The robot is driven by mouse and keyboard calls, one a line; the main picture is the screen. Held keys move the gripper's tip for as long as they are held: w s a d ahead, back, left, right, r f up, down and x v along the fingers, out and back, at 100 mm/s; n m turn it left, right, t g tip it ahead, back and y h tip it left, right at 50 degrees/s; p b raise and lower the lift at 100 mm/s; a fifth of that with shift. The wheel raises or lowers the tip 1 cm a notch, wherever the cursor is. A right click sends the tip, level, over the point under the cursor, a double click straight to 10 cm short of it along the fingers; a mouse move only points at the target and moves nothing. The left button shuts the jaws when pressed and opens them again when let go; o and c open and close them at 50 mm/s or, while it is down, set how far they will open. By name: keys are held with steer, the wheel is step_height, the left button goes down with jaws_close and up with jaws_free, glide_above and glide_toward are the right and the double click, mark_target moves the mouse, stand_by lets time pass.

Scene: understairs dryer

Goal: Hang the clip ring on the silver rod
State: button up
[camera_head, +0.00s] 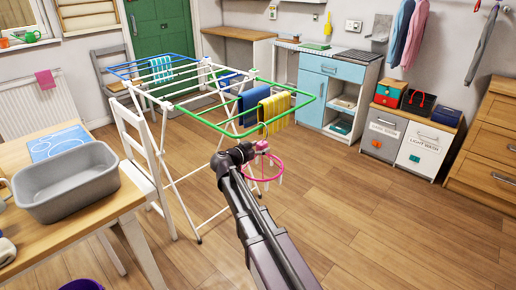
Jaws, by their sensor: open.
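The clip ring (280,163) is pink, with pale clips hanging around it. It hangs just beyond and below the end of my arm, by the near right corner of the drying rack (209,121). My gripper (258,149) is at the ring's pink top part, small and dark in the view. It is open; its fingers are hard to make out. I cannot tell whether the ring's top touches the gripper or the rack. The rack has blue, white and green bars with cloths over them. I cannot pick out the silver rod with certainty.
A table (110,213) with a grey basin (66,184) stands at the left, beside a white chair (146,150). A blue cabinet (320,88), laundry bins (401,140) and a wooden dresser (487,140) line the back right. The floor at right is clear.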

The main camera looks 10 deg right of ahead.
steer(key=p+v, duration=0.2)
steer(key=v, duration=1.1)
steer(key=shift+a, duration=0.2)
steer(key=shift+s, duration=0.1)
steer(key=s+d+f+n+g+y, duration=0.4)
steer(key=s+d+f+g, duration=0.2)
steer(key=s+d+f, duration=0.3)
steer(key=s+d+f+n+g+y, duration=0.1)
steer(key=s+f+n+y, duration=0.2)
steer(key=s+y, duration=0.1)
steer(key=s+f+n+g+y, duration=0.2)
steer(key=s+f+n+y, duration=0.1)
steer(key=s+y, duration=0.2)
steer(key=shift+s+d+f+n+g, duration=0.3)
steer(key=shift+s+d+f+n, duration=0.1)
steer(key=shift+s, duration=0.8)
steer(key=shift+r, duration=0.1)
